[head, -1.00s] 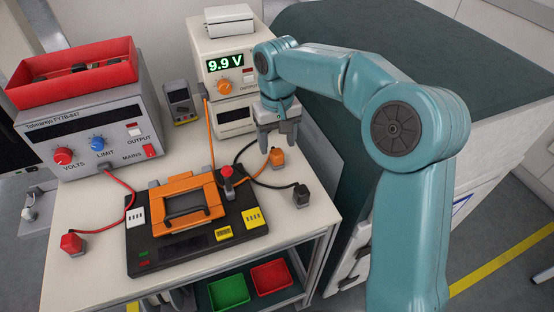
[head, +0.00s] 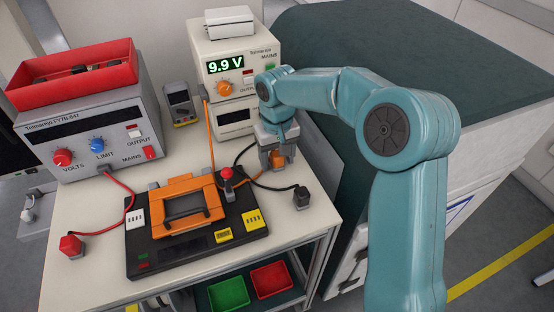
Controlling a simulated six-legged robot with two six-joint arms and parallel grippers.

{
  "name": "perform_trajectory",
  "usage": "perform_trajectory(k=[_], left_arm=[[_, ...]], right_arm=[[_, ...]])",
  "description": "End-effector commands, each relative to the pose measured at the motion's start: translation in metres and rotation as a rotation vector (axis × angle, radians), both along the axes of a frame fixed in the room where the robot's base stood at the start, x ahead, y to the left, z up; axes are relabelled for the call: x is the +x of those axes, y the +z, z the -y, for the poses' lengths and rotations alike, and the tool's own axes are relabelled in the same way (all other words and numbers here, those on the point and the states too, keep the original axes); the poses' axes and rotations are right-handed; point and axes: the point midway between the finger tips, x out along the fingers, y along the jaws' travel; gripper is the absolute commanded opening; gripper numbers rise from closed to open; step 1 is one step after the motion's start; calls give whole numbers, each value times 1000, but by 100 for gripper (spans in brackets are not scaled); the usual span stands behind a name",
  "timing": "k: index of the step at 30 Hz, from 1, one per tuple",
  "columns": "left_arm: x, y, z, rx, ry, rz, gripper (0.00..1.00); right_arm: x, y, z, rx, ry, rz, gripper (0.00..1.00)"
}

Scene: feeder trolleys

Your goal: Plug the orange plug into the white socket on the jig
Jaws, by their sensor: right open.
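The orange plug (head: 278,156) stands on the white table top to the right of the jig, partly hidden by my right gripper. My right gripper (head: 275,165) points down, with its open fingers around the plug; whether they touch it I cannot tell. The jig (head: 190,254) is a black base with an orange frame and dark handle on top. A white piece with dark marks (head: 135,217) sits at its left; I cannot tell whether this is the white socket. My left gripper is not in view.
A black plug (head: 301,197) lies right of the jig, and a red plug (head: 71,245) at the table's left. Power supplies (head: 95,130) and (head: 234,62) stand behind. Cables cross the table near the gripper.

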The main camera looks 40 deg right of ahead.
Motion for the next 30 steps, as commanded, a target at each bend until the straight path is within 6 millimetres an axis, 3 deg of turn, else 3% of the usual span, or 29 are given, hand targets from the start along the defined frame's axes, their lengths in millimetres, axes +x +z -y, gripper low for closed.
perform_trajectory(k=[4, 5, 9, 22, 26, 30], left_arm=[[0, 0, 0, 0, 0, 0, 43], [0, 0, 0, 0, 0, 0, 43], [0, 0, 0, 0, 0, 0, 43], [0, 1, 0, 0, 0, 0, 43], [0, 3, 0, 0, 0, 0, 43], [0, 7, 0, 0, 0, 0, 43]], right_arm=[[0, 0, 0, 0, 0, 0, 62], [0, 0, 0, 0, 0, 0, 55], [0, 0, 0, 0, 0, 0, 10], [1, 8, 0, -1, 0, 3, 9], [1, 24, 0, -1, 0, 4, 9], [1, 56, 0, 1, -1, 6, 9]])
